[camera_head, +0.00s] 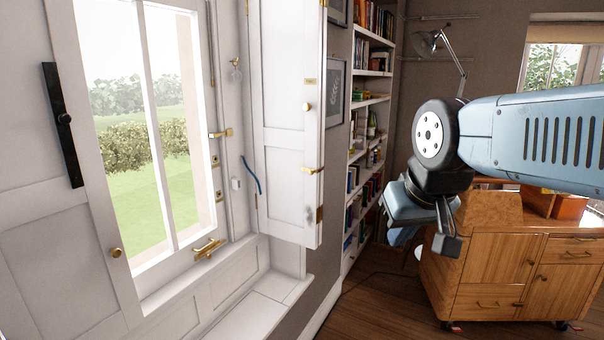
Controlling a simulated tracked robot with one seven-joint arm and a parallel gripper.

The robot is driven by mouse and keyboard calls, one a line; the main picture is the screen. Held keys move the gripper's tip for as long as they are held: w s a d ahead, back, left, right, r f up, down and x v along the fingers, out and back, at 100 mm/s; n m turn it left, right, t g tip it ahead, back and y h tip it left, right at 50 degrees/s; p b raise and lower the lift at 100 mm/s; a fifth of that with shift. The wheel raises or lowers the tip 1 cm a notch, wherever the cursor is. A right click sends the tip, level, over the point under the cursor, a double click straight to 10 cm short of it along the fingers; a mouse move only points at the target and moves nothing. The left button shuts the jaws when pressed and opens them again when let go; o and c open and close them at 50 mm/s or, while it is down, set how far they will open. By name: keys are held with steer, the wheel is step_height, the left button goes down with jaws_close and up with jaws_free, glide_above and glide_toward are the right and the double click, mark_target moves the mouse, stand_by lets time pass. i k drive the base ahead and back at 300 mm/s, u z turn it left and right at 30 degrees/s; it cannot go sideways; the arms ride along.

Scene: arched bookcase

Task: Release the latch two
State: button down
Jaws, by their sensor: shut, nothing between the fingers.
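The white window (147,120) at the left carries brass fittings. A brass stay-like latch (208,249) lies along the bottom rail. Another small brass latch (313,170) is on the edge of the folded white shutter (287,130). No label shows which is latch two. My gripper (447,243) hangs at the right, pointing down, in front of the wooden cabinet. It is shut and empty, well apart from every latch. Its fingers are partly hard to separate by eye.
A bookcase (353,190) with books stands behind the shutter. The wooden cabinet (505,262) on casters fills the lower right. A desk lamp (429,44) stands behind my arm. Wooden floor (385,302) is open at bottom centre.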

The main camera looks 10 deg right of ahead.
mark_target(311, 172)
steer(key=k, duration=0.5)
steer(key=z, duration=0.65)
steer(key=i, duration=1.4)
steer(key=u, duration=0.6)
